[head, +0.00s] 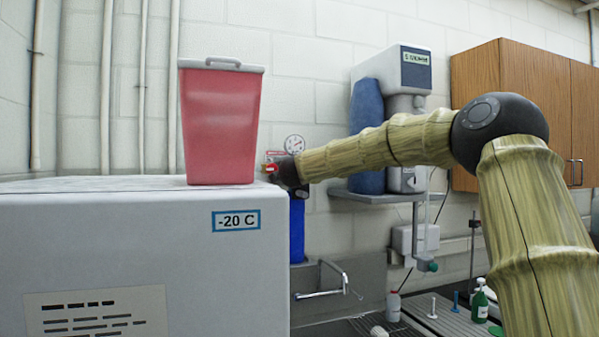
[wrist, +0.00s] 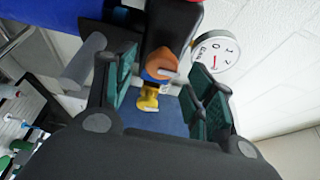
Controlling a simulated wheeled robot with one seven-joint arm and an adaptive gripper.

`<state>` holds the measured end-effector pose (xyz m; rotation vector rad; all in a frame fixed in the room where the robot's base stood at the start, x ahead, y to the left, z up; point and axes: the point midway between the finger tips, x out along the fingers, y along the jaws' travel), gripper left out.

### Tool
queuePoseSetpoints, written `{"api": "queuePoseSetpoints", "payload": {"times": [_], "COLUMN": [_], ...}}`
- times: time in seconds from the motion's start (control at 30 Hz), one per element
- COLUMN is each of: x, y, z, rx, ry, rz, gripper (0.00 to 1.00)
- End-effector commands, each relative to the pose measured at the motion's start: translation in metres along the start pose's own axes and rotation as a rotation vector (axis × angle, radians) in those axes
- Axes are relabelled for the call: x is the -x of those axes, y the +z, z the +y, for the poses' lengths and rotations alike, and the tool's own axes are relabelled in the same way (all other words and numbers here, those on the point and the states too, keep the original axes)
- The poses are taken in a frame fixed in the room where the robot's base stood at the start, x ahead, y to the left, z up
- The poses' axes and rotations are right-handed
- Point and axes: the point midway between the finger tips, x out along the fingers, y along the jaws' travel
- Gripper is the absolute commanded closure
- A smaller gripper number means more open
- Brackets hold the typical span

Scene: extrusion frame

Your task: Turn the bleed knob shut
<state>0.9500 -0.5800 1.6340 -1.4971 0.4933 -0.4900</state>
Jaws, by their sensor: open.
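In the wrist view, an orange-brown knob (wrist: 161,66) sits under a black body, between the two green-padded fingers of my gripper (wrist: 164,62). The fingers stand apart, with visible gaps on both sides of the knob. A small yellow brass-like fitting (wrist: 148,97) shows just below the knob. I cannot tell which of the two is the bleed knob, nor how far it is turned. In the head view, my gripper (head: 274,170) is at the wall fixture behind the red bin, small and partly hidden. A blue canister (head: 297,228) hangs below it.
A round pressure gauge (wrist: 215,55) is close beside the right finger; it also shows in the head view (head: 294,144). A red bin (head: 221,125) stands on the white freezer (head: 130,235), left of my gripper. A shelf (head: 380,196) with a dispenser (head: 405,85) is behind my arm.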

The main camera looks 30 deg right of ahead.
Motion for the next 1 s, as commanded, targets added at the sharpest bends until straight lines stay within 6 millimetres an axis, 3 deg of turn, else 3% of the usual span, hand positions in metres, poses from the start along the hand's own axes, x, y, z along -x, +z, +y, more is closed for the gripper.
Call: {"api": "queuePoseSetpoints", "payload": {"times": [0.53,0.73,1.0], "x": [0.084,0.097,0.099], "y": [-0.005,-0.005,-0.006], "z": [0.001,0.003,0.002], "rx": [-0.001,-0.002,-0.002], "ry": [0.001,0.003,0.002], "rz": [0.001,0.001,0.002], "gripper": [0.45,0.45,0.45]}}
